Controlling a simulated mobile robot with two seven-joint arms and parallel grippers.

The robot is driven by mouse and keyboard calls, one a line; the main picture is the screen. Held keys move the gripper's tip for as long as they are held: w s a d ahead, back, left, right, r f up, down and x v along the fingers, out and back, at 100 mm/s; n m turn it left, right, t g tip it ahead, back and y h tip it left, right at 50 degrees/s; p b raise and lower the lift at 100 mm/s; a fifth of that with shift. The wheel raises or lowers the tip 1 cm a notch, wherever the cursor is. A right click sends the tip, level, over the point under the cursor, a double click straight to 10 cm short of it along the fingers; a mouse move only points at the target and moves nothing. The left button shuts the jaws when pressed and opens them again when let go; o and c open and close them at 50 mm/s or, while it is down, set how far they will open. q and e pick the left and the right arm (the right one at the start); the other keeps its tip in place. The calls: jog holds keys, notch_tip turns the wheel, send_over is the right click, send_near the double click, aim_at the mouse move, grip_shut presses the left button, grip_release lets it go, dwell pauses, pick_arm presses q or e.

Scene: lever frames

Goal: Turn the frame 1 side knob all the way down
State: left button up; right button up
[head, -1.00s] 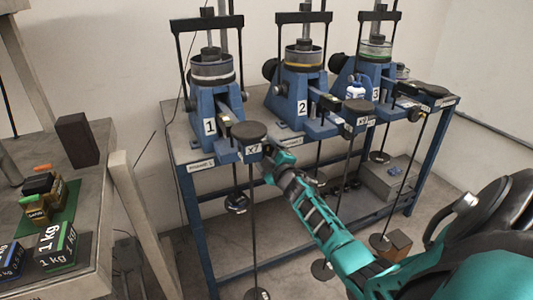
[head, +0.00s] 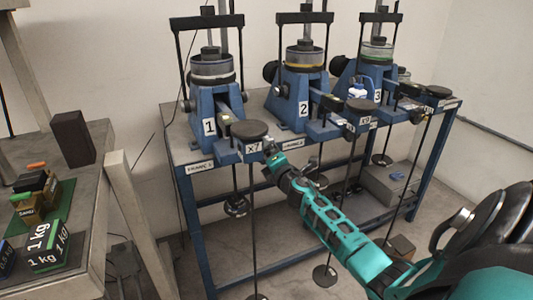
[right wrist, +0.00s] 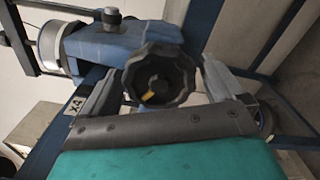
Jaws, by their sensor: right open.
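Frame 1 (head: 207,103) is the blue stand at the left of the bench, marked with a white 1. In the head view, my right gripper (head: 268,147) is beside the front right of frame 1, near its x7 label (head: 254,148). In the right wrist view, a black lobed knob (right wrist: 160,74) with a yellow mark faces the camera. The mark points to the lower left. My right gripper (right wrist: 158,92) is open, with one finger on each side of the knob and visible gaps. I cannot make out this knob in the head view. My left gripper is not in view.
Frame 2 (head: 298,92) and frame 3 (head: 365,77) stand to the right on the same bench. Thin hanging rods and discs (head: 325,276) are close to my right forearm. A side table (head: 85,190) with 1 kg weights (head: 46,246) is at the left.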

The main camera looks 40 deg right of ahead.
jog(key=p+v, duration=0.1)
jog(key=v, duration=0.4)
jog(key=shift+s, duration=0.25)
